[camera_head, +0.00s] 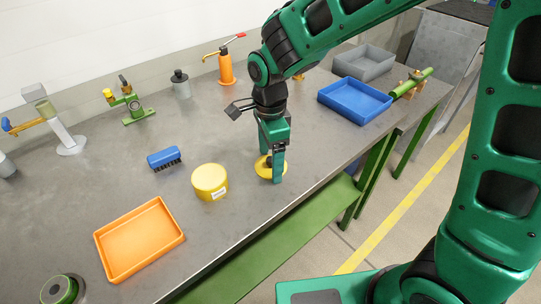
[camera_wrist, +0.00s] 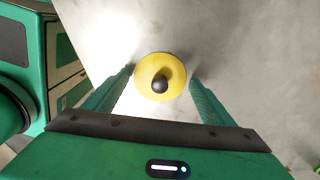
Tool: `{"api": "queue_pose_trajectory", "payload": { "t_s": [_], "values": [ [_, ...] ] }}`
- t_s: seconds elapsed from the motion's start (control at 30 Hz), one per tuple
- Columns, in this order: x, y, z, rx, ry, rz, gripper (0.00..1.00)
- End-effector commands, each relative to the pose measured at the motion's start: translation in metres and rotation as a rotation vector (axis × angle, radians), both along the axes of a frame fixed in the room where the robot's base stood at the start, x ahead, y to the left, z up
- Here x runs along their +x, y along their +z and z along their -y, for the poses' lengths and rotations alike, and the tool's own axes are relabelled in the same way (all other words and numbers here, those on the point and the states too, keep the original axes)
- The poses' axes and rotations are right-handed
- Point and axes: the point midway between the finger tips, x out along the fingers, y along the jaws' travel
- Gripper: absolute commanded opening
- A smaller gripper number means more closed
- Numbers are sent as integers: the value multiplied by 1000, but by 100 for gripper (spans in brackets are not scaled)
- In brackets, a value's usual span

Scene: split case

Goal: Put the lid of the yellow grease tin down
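The yellow lid (camera_head: 261,172) with a dark round knob appears to lie flat on the grey workbench, right of the yellow grease tin. In the wrist view the lid (camera_wrist: 161,96) sits between my fingers, its black ball knob near the middle. My gripper (camera_head: 271,170) points straight down over the lid. In the wrist view my gripper (camera_wrist: 161,70) has its fingers spread wide, clear of the knob and just outside the lid's edges. The yellow grease tin (camera_head: 210,183) stands upright with a pale label; no knob shows on its top.
A blue tray (camera_head: 355,99) and a grey bin (camera_head: 364,62) stand at the far right. The bench's front edge is close to the lid.

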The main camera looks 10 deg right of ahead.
Motion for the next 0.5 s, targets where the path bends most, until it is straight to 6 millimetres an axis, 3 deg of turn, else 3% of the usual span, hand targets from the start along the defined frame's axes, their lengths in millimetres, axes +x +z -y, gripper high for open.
{"api": "queue_pose_trajectory", "payload": {
  "t_s": [0.33, 0.5],
  "values": [
    [0, 1, 0, 0, -1, 1, 86],
    [1, 17, 0, 3, -1, 3, 86]
  ]
}}
